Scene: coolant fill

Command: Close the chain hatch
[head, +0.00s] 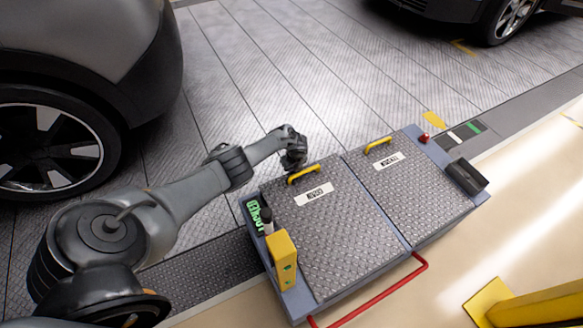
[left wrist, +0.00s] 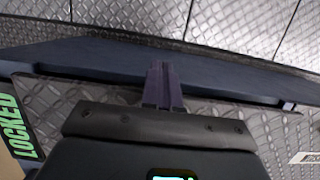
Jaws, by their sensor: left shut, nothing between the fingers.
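The low blue-grey unit has two diamond-plate hatch lids, the left lid (head: 335,235) and the right lid (head: 415,190). Both look flat and down in the frame. Each has a yellow handle at its far edge, the left handle (head: 303,174) and the right handle (head: 378,145). Their labels are too small to read, so I cannot tell which is the chain hatch. My left gripper (head: 297,158) is shut and empty at the far edge of the left lid, beside its handle. The left wrist view shows its closed fingers (left wrist: 163,85) over the rim (left wrist: 90,55).
A green-lit sign (head: 254,215) on the unit reads LOCKED in the wrist view (left wrist: 22,118). A yellow post (head: 283,260) stands at the unit's left. A red bar (head: 375,300) runs along the front. A car (head: 80,60) stands at the left.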

